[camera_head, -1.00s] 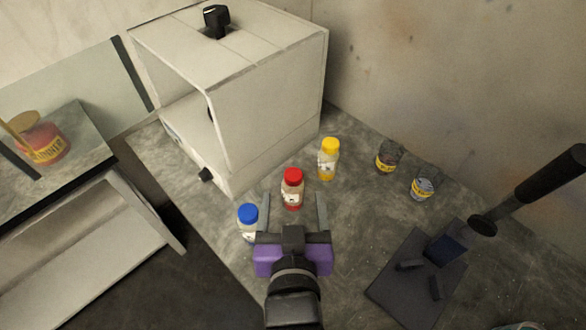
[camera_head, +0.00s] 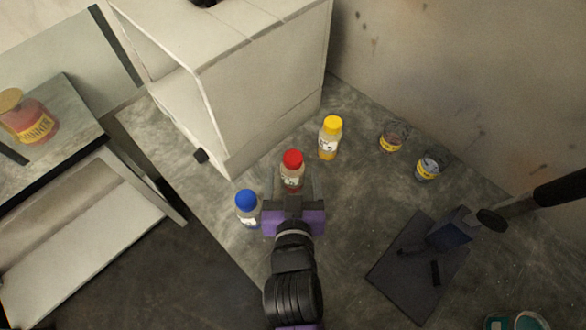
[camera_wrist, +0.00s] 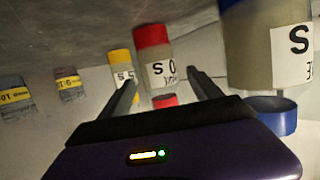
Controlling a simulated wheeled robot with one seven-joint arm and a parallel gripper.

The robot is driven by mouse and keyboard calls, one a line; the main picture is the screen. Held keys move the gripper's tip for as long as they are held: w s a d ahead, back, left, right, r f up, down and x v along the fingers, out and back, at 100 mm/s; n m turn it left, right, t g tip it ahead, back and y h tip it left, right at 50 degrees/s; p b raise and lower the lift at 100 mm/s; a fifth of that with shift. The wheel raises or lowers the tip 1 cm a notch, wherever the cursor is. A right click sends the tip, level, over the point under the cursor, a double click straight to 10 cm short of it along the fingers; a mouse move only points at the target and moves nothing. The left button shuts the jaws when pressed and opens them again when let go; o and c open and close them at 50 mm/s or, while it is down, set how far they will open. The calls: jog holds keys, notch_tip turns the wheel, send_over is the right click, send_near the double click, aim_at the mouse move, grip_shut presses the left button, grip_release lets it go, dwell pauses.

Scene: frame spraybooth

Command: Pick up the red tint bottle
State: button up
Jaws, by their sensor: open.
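The red tint bottle (camera_head: 292,173) stands upright on the grey bench, with a red cap and a white label. My gripper (camera_head: 293,182) is open, its two fingers on either side of the bottle's lower body in the head view. No contact is visible.
A blue-capped bottle (camera_head: 246,207) stands close to my gripper's left. A yellow-capped bottle (camera_head: 330,138) stands behind right. The white booth (camera_head: 265,95) is behind. Two small jars (camera_head: 392,137) (camera_head: 427,168) and a dark plate (camera_head: 418,270) are to the right.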

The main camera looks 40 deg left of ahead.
jog(key=x, duration=0.5)
jog(key=shift+w+a+p, duration=0.25)
jog(key=shift+p, duration=0.15)
grip_shut()
